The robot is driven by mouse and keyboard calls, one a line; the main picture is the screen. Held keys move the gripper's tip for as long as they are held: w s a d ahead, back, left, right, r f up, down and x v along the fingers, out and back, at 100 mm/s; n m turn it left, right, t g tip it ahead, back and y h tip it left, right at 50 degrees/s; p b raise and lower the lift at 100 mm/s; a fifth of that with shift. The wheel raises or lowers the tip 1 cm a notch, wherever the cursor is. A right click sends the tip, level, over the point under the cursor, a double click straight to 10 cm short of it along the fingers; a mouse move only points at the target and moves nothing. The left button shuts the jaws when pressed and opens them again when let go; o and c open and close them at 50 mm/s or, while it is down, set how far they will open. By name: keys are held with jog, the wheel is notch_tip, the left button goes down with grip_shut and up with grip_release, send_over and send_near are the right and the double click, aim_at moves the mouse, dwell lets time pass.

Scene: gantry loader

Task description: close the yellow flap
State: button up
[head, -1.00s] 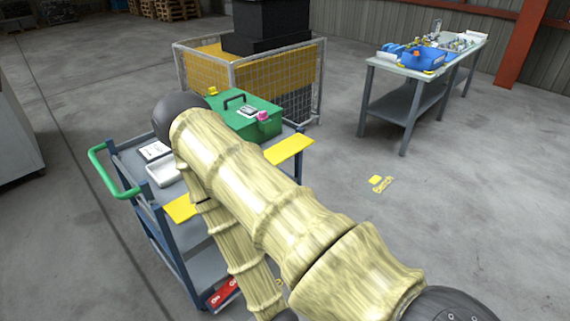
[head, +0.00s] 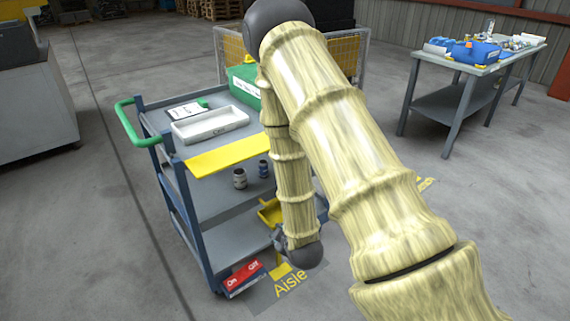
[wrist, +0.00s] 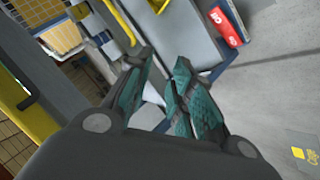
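A flat yellow panel (head: 228,156) sticks out level from the near top edge of the blue-grey cart (head: 212,205). A second yellow piece (head: 268,213) shows lower down, partly hidden behind my arm. I cannot tell for sure which one is the flap. My gripper (head: 281,242) is low at the cart's near side, mostly hidden by my arm in the head view. In the wrist view, my gripper (wrist: 164,62) has its teal-padded fingers apart with nothing between them. A yellow curved part (wrist: 120,22) lies beyond the left finger, apart from it.
The cart's top holds a white tray (head: 210,125), a card and a green box (head: 246,82). Two small jars (head: 240,178) stand on its middle shelf. A red box (head: 243,277) sits low at its corner. A workbench (head: 470,72) stands back right.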

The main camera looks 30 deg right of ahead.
jog(key=w+d+r+n+t+h+b, duration=0.5)
jog(key=w+d+r+t+b, duration=0.4)
jog(key=w+d+r+b, duration=0.45)
jog(key=shift+n+y, duration=0.6)
jog(key=shift+n, duration=0.1)
jog(key=b+x, duration=0.1)
jog(key=x, duration=0.1)
jog(key=b+x, duration=0.2)
jog(key=x, duration=0.1)
jog(key=b+x, duration=0.1)
jog(key=x, duration=0.2)
jog(key=shift+w+a, duration=0.2)
jog(key=shift+w, duration=0.05)
grip_shut()
